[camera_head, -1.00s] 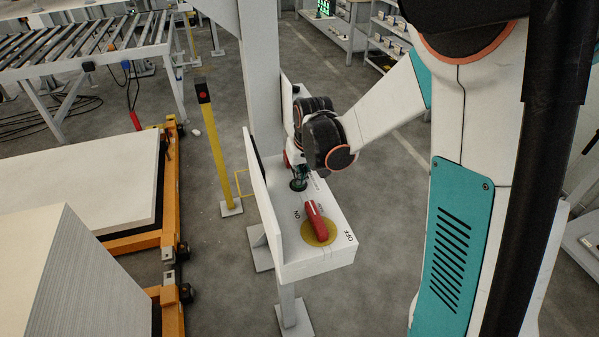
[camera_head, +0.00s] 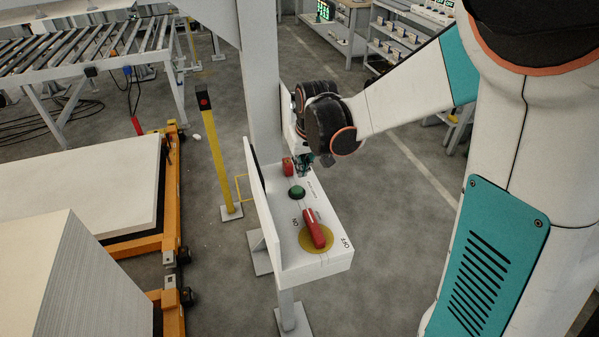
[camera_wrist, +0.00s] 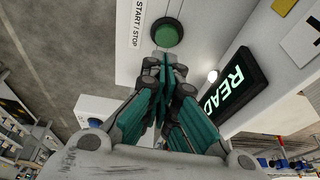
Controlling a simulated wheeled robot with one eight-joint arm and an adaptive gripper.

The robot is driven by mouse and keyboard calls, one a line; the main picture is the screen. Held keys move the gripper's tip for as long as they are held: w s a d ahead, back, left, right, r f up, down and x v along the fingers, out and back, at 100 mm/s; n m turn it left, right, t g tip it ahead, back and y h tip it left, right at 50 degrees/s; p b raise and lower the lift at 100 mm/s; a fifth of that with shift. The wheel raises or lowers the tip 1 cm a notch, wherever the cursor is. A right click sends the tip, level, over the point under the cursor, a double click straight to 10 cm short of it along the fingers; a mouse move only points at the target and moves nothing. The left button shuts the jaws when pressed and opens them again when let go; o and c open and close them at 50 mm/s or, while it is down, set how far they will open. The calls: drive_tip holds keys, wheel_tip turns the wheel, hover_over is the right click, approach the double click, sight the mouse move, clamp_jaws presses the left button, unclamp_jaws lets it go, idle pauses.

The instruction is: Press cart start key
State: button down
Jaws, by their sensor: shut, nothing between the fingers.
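In the wrist view the green button (camera_wrist: 167,33) is beside a START/STOP label (camera_wrist: 138,22) and is in full sight. My gripper (camera_head: 305,170) is shut and empty, with teal fingers pointing down above the box, just behind the button in the head view.
A red lever (camera_head: 315,232) on a yellow disc stands at the box's near end, by ON and OFF marks. An upright panel (camera_head: 262,205) edges the box's left. A yellow post (camera_head: 217,150) stands left.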

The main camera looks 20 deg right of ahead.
drive_tip(key=shift+p+v, duration=0.4)
drive_tip(key=shift+v, duration=2.3)
drive_tip(key=s+f+t+b, duration=0.3)
drive_tip(key=s+b, duration=0.7)
drive_tip(key=s, duration=1.1)
drive_tip(key=shift+s+a+f+t, duration=0.2)
drive_tip(key=shift+f+t, duration=0.05)
drive_tip(key=shift+t, duration=0.15)
